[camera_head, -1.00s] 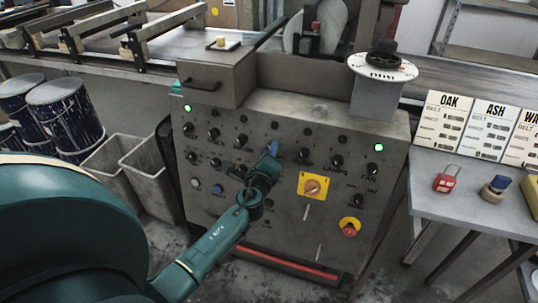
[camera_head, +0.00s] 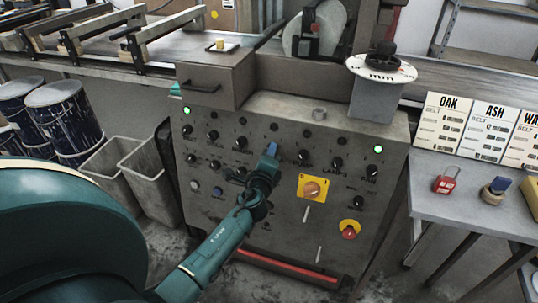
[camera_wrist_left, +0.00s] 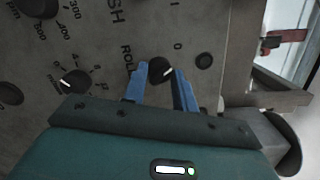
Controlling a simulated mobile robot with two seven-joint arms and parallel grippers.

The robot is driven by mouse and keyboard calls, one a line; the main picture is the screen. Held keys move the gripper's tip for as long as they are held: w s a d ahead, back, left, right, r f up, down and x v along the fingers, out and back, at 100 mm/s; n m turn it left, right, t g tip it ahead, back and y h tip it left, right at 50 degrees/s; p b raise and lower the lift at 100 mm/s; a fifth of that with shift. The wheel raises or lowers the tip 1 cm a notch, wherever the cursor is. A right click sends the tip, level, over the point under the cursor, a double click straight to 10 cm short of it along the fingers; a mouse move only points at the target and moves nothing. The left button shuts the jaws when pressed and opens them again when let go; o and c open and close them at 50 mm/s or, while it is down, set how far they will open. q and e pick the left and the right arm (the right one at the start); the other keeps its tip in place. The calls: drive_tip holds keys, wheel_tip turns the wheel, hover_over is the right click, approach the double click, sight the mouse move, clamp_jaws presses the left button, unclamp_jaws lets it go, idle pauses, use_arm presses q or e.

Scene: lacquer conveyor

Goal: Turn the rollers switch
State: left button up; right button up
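The rollers switch (camera_wrist_left: 160,70) is a small black knob with a white mark, beside lettering that begins "ROLL" in the left wrist view. A "0" and an "I" are printed near it, and its white mark points to the right, roughly toward the 0 side. My left gripper (camera_wrist_left: 161,88) has its two blue fingers on either side of the knob, apart; I cannot tell whether they touch it. In the head view my left gripper (camera_head: 271,152) is in front of the panel and hides the switch. My right gripper is not in view.
A side table (camera_head: 450,205) with a red padlock (camera_head: 446,181) stands right.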

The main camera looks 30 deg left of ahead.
use_arm(q)
drive_tip(key=o, duration=0.4)
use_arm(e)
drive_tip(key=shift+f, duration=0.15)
use_arm(q)
drive_tip(key=v, duration=1.3)
drive_tip(key=shift+s, duration=0.15)
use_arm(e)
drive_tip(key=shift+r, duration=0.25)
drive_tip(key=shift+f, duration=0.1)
